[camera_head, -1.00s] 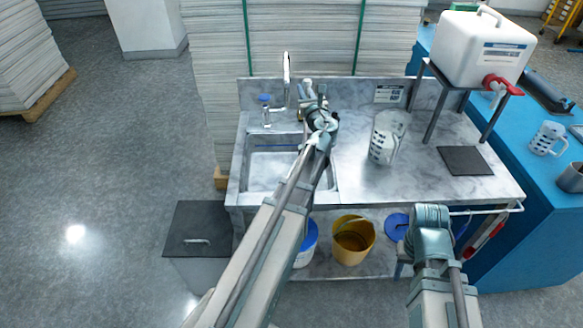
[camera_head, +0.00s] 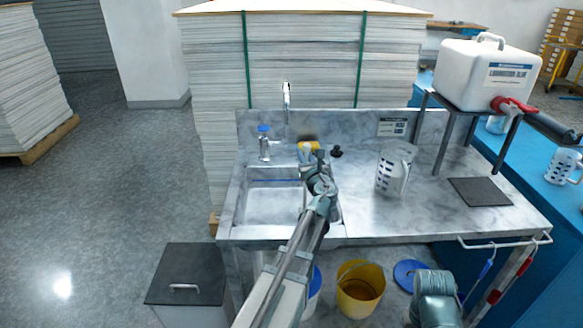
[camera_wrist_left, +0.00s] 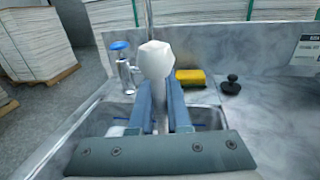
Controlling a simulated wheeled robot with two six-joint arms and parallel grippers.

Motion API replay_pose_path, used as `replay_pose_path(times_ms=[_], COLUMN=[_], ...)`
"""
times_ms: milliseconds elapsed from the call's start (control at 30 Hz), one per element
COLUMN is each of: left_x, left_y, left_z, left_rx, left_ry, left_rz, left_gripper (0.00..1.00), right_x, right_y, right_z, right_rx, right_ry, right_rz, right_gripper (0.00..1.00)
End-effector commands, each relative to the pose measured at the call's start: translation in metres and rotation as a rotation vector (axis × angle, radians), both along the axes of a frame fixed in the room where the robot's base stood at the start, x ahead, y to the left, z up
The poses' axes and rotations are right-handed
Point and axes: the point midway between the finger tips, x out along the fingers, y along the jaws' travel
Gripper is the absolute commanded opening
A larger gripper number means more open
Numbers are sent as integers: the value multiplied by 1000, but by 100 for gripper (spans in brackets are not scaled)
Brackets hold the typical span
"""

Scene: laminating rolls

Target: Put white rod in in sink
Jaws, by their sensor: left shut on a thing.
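My left gripper (camera_head: 318,165) is over the back right part of the metal sink (camera_head: 238,205). In the left wrist view its two blue-grey fingers (camera_wrist_left: 160,105) are shut on a white rod (camera_wrist_left: 155,60) with a wide, faceted head standing up above the fingertips. The rod's lower part is mostly hidden between the fingers, and the rod is hard to make out in the head view. The sink basin also shows below the fingers in the wrist view (camera_wrist_left: 205,120). My right gripper is not in view; only part of that arm shows at the bottom.
A blue-topped tap (camera_head: 264,145) stands behind the sink. A yellow sponge (camera_head: 308,146) and a black knob-like stopper (camera_head: 337,152) lie at the back of the counter. A clear measuring jug (camera_head: 393,172) stands to the right. A white canister (camera_head: 487,72) sits on a raised stand.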

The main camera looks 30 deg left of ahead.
Motion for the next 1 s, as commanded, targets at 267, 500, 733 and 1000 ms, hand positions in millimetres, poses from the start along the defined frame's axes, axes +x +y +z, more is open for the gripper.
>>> replay_pose_path(times_ms=[267, 500, 733, 1000], left_x=[-8, -21, -21, -21], left_y=[12, 34, 34, 34], left_z=[1, -12, -11, -14], left_rx=[0, 0, 0, 0], left_ry=[0, 0, 0, 0], left_rz=[3, -1, 0, 0], left_gripper=[0, 0, 0, 26], right_x=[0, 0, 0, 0], right_y=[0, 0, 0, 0], right_z=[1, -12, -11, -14], right_rx=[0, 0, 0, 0], right_ry=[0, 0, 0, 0], right_rz=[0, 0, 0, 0], right_gripper=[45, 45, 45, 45])
